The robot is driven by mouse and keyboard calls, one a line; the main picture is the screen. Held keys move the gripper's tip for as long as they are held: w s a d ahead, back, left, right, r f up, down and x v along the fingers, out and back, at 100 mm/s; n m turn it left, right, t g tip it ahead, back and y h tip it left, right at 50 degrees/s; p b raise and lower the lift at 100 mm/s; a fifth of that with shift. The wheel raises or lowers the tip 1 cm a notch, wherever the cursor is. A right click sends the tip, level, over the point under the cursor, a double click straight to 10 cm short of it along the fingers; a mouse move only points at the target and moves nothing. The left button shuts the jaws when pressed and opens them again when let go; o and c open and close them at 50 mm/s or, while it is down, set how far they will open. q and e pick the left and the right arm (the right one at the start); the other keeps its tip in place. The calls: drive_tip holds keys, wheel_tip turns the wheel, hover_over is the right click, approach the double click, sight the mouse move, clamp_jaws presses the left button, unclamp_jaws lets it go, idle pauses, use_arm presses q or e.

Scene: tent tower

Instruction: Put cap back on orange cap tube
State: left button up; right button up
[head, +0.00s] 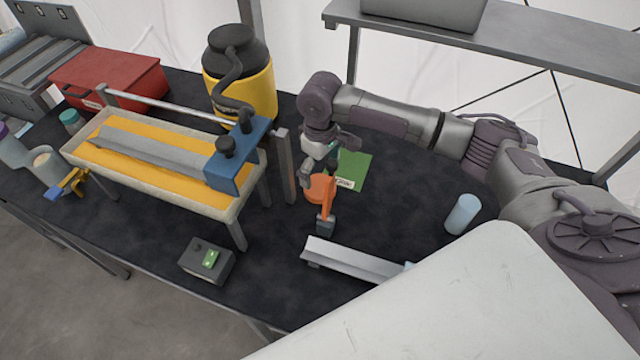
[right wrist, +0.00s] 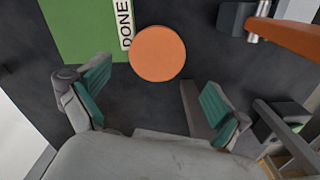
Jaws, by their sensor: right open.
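An orange disc, which looks like the cap (head: 318,187), lies on the black table just below my right gripper (head: 320,168). In the right wrist view the round orange cap (right wrist: 157,53) shows from above, just beyond and between the fingertips. My right gripper (right wrist: 157,85) is open, its teal pads apart and empty. A pale blue cylinder (head: 463,214), perhaps the open tube, stands apart on the right; its top is hard to make out. Whether anything is under the cap is hidden. My left gripper is not in view.
A green "DONE" mat (head: 352,168) lies behind the cap. An orange clamp (head: 329,207) is close in front of it. A metal rail (head: 352,262), a small grey box (head: 205,261) and a sand trough (head: 150,175) stand nearby. Table between mat and cylinder is clear.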

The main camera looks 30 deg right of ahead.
sight(322, 187)
drive_tip(key=shift+a+f, duration=0.1)
drive_tip(key=shift+f, duration=0.6)
drive_tip(key=shift+f+p, duration=0.45)
drive_tip(key=f, duration=0.2)
drive_tip(key=f+p, duration=0.1)
drive_tip(key=shift+d+f, duration=0.25)
drive_tip(key=shift+f, duration=0.4)
drive_tip(key=c, duration=0.6)
